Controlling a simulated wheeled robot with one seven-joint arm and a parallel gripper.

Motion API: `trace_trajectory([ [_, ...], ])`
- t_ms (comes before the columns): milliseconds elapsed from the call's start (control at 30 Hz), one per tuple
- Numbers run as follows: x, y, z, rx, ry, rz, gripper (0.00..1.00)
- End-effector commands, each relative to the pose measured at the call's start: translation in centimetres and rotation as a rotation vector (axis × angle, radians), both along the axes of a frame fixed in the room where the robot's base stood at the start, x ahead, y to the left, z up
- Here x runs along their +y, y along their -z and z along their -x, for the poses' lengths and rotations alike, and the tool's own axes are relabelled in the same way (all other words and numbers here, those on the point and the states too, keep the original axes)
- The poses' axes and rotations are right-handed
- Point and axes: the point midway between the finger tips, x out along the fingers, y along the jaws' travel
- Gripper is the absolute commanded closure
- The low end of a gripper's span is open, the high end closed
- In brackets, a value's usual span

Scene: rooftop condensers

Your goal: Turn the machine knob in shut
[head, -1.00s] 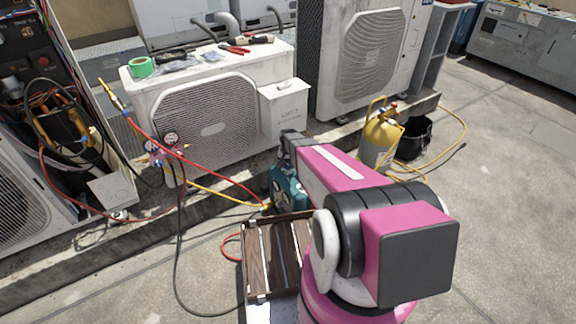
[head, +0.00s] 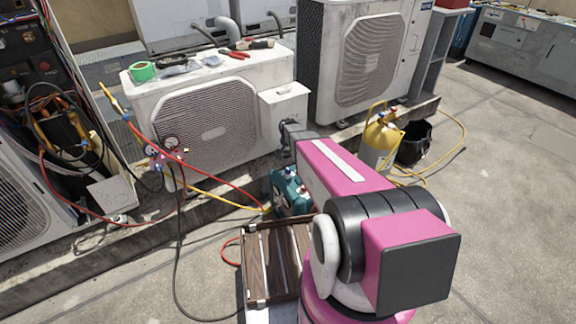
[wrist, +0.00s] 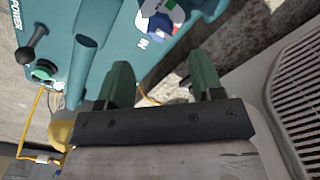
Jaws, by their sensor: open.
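The teal machine (head: 290,190) stands on the ground in front of the white condenser unit, partly hidden by my arm. In the wrist view its teal top (wrist: 98,12) fills the upper left, with POWER and IN lettering. A knob (wrist: 160,24) with a blue and white base shows by the IN label, cut off by the top edge. My gripper (wrist: 160,68) is open and empty. Its two green fingers are spread below the knob in the picture, apart from it.
A wooden slatted crate (head: 246,262) sits in front of the machine. Red and yellow hoses (head: 225,202) run past it to the gauges (head: 170,150). The condenser (head: 205,125) stands close behind. A yellow cylinder (head: 377,145) and black bucket (head: 414,143) stand to the right.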

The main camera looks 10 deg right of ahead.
Motion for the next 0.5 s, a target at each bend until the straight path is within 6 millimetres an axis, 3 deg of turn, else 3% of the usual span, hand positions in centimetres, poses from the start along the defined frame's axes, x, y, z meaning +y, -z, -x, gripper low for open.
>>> trace_trajectory([
  [200,0.0,-2.7,0.0,-0.001,0.000,0.000,0.40],
  [500,0.0,-3.2,0.0,0.001,0.000,0.000,0.40],
])
